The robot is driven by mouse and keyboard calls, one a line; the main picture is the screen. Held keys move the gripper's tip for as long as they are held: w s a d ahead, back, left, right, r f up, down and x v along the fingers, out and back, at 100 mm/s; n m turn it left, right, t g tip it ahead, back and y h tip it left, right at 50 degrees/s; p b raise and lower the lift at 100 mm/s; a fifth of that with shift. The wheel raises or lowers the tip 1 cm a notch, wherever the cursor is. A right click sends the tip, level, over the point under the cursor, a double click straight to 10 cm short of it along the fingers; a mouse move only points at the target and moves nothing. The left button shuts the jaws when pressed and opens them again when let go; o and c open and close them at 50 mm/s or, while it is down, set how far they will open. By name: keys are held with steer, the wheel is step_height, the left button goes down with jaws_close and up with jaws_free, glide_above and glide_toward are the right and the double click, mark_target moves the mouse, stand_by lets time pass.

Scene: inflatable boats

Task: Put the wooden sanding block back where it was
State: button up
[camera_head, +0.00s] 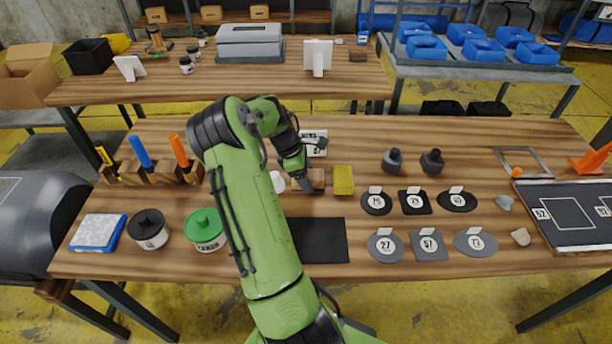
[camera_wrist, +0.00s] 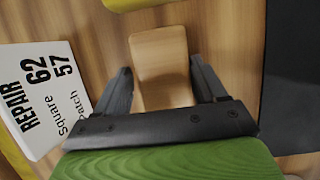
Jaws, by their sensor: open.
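The wooden sanding block (camera_head: 317,179) lies on the front workbench, just left of a yellow block (camera_head: 343,180). In the wrist view the wooden block (camera_wrist: 160,65) is a plain light-brown piece between my two fingers. My gripper (camera_wrist: 162,85) is open, with a finger on each side of the block and a gap showing at the sides. In the head view my gripper (camera_head: 305,184) is low at the block's left and partly covers it.
A repair card (camera_wrist: 45,95) stands close beside my gripper. A black mat (camera_head: 320,240) lies in front of the block. Black and grey patches (camera_head: 413,202) lie to the right; tins (camera_head: 204,228) and a tool rack (camera_head: 155,172) are to the left.

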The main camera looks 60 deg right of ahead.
steer(key=shift+s+a+f, duration=0.15)
steer(key=shift+a+f, duration=0.4)
steer(key=shift+f, duration=0.2)
steer(key=p+v, duration=0.1)
steer(key=v, duration=0.3)
steer(key=p+v, duration=0.1)
steer(key=v, duration=0.3)
steer(key=d+p+v, duration=0.1)
steer(key=p+v, duration=0.1)
steer(key=v, duration=0.2)
steer(key=shift+s+d+r, duration=0.1)
steer(key=shift+r, duration=0.2)
steer(key=shift+w+r, duration=0.25)
steer(key=shift+r, duration=0.35)
steer(key=w+a+r+m+t+y, duration=0.1)
steer(key=w+a+r+m+t, duration=0.15)
steer(key=a+r, duration=0.6)
steer(key=w+a+r+m+t+y, duration=0.1)
steer(key=w+a+r+t, duration=0.15)
steer(key=a, duration=1.15)
steer(key=s+a+r+m+t, duration=0.1)
steer(key=s+a+t, duration=0.1)
steer(key=s+a, duration=0.4)
steer(key=s+a+r+m+t, duration=0.1)
steer(key=s+a+t, duration=0.1)
steer(key=s+a, duration=0.4)
steer(key=a, duration=0.4)
steer(key=shift+s+a+r, duration=0.2)
steer(key=shift+a+r, duration=0.05)
steer(key=shift+a, duration=0.1)
